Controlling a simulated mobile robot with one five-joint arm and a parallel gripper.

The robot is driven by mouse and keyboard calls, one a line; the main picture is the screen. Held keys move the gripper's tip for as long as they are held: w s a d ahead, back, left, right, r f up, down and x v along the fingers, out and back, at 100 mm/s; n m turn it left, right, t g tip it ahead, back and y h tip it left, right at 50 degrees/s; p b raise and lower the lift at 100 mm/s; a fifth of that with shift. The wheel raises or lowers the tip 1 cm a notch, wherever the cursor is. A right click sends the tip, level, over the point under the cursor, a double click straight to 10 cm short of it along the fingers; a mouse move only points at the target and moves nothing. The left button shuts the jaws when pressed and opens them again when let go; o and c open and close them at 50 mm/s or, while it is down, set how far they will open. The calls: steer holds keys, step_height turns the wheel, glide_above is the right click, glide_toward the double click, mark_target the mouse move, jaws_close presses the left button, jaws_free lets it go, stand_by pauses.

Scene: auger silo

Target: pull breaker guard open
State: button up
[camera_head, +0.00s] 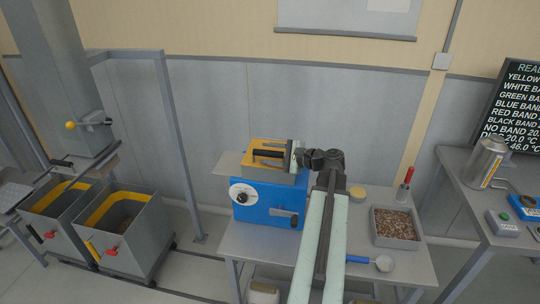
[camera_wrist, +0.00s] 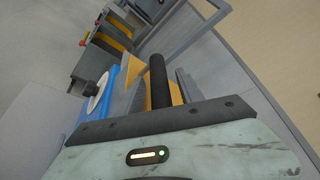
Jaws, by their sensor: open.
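The breaker is a blue machine (camera_head: 267,204) with a white dial and a grey lever on its front, on the middle bench. Its guard (camera_head: 259,165), yellow and grey, lies over the top, with a black bar handle (camera_head: 269,153). My gripper (camera_head: 293,157) is open at the right end of this handle. In the wrist view the black handle (camera_wrist: 158,80) stands just beyond the dark edge of my gripper, with the yellow guard (camera_wrist: 177,92) behind it. The jaws hide the handle's near end, so I cannot tell whether they touch it.
On the bench to the right are a tray of brown grains (camera_head: 396,226), a red-handled tool (camera_head: 404,186) and a blue-handled scoop (camera_head: 370,261). A metal jug (camera_head: 486,162) stands on the right table. Grey bins (camera_head: 131,232) and a metal frame stand left.

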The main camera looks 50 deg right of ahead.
jaws_close()
stand_by(1.4)
